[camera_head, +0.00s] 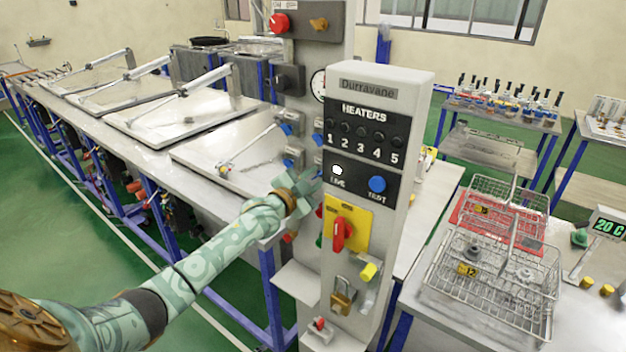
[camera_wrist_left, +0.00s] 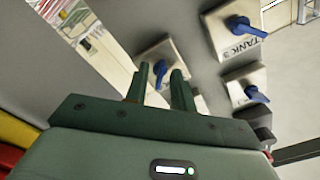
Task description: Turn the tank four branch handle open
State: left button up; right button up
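Blue branch handles on pale square plates show on the column's side in the left wrist view. One blue handle (camera_wrist_left: 160,68) lies ahead of my left gripper (camera_wrist_left: 159,78), in line with the gap between its fingers. Its label is hidden, so I cannot confirm that it is tank four. Another handle (camera_wrist_left: 246,29) has a plate marked TANK 3, and a third handle (camera_wrist_left: 256,94) sits below that. In the head view, my left gripper (camera_head: 311,181) is at the column's left side, open and apparently empty. Contact with the handle cannot be told. My right gripper is not in view.
The grey control column (camera_head: 405,180) carries a red switch on a yellow plate (camera_head: 346,224) and a padlock (camera_head: 343,296). Lidded tanks (camera_head: 175,115) run along the left. Wire baskets (camera_head: 490,275) stand on the right bench. Green floor at the lower left is clear.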

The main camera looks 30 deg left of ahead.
pick_arm(q)
grip_shut()
jog(key=n+p, duration=0.2)
jog(key=n, duration=0.1)
jog(key=shift+r, duration=0.1)
jog(key=n+p, duration=0.2)
jog(key=n, duration=0.3)
jog(key=n+p, duration=0.1)
jog(key=n, duration=0.9)
dwell(0.4)
